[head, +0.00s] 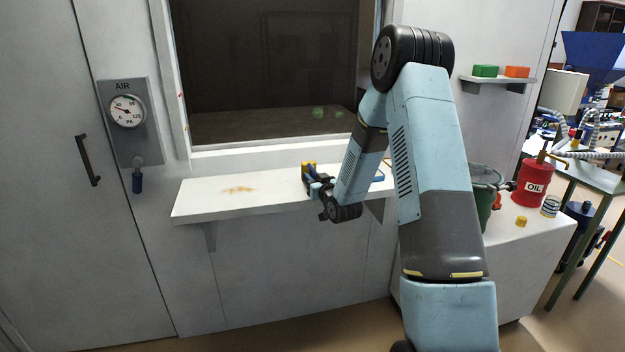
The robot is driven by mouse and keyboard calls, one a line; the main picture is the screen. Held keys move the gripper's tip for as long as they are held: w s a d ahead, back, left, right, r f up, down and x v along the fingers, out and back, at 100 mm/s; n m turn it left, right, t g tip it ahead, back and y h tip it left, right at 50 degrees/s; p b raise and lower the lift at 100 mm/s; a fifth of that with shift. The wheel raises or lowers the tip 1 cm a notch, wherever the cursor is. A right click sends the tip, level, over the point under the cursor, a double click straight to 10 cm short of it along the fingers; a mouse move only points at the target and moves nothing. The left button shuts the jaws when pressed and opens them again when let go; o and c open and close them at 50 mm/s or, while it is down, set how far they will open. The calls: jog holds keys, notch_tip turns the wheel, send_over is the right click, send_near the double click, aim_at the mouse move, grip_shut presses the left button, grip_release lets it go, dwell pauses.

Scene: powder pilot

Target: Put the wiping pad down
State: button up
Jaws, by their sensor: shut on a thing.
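My gripper (313,178) is over the right half of the white shelf (205,207) below the dark window. It is shut on a small yellow piece, which looks like the wiping pad (306,166). The gripper and wrist cover much of the pad. I cannot tell whether the pad touches the shelf. An orange-brown powder smear (239,190) lies on the shelf, to the left of my gripper. A blue-edged flat thing (378,178) lies on the shelf to the right, mostly hidden behind my arm.
A gauge marked AIR (127,111) hangs on the left wall. A small wall shelf (497,84) holds a green block (485,71) and an orange block (517,72). A red OIL can (533,184), a green bin (483,198) and a yellow cube (521,221) stand at right.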

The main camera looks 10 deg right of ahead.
jog(key=shift+f, duration=0.1)
jog(key=o, duration=0.9)
jog(key=shift+o, duration=0.2)
jog(key=v, duration=1.2)
jog(key=s+r+g+h, duration=0.4)
jog(key=s+r+g, duration=0.2)
jog(key=s+r, duration=0.7)
jog(key=s+a+r+m+g, duration=0.1)
jog(key=s+r+g, duration=0.2)
jog(key=s, duration=0.9)
jog(key=s+a+r+m+g, duration=0.1)
jog(key=s+r+g, duration=0.2)
jog(key=s, duration=0.9)
notch_tip(320, 180, up, 3)
jog(key=shift+a+f, duration=0.15)
jog(key=shift+a, duration=0.2)
